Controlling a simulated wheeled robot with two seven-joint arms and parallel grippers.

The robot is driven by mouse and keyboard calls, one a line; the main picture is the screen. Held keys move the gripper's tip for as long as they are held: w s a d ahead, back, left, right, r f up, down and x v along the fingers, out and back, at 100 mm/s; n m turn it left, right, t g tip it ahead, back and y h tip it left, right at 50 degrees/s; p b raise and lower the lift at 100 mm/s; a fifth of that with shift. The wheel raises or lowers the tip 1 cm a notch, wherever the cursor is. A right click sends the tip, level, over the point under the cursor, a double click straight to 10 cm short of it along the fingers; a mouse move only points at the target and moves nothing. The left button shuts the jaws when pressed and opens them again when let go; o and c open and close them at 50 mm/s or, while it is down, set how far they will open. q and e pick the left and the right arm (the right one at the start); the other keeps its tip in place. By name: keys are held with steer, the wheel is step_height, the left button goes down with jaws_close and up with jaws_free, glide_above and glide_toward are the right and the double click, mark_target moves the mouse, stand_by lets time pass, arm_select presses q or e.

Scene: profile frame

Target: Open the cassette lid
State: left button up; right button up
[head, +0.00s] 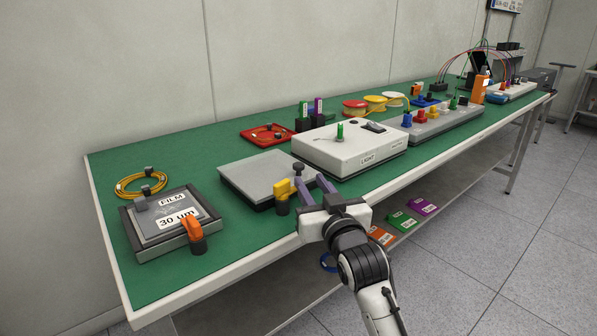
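A flat grey case, which looks like the cassette (262,172), lies on the green table with its grey lid lying flat on top. A yellow latch-like part (283,189) stands at its front edge, and a small dark knob (298,168) shows near its right corner. My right gripper (312,185) reaches in from the front, at the case's front right corner. Its two purple fingers are apart, with nothing visible held between them. I cannot tell whether a finger touches the case. My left gripper is not in view.
A framed plate marked FILM 30 um (168,216) with an orange clamp (194,234) lies to the left, near a yellow cable coil (141,184). A white LIGHT box (349,150) stands close on the right. A red tray (267,134) lies behind.

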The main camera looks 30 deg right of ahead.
mark_target(300, 168)
steer(key=b+x, duration=0.1)
steer(key=x, duration=0.6)
steer(key=shift+w+f, duration=0.1)
steer(key=shift+f, duration=0.05)
jaws_close()
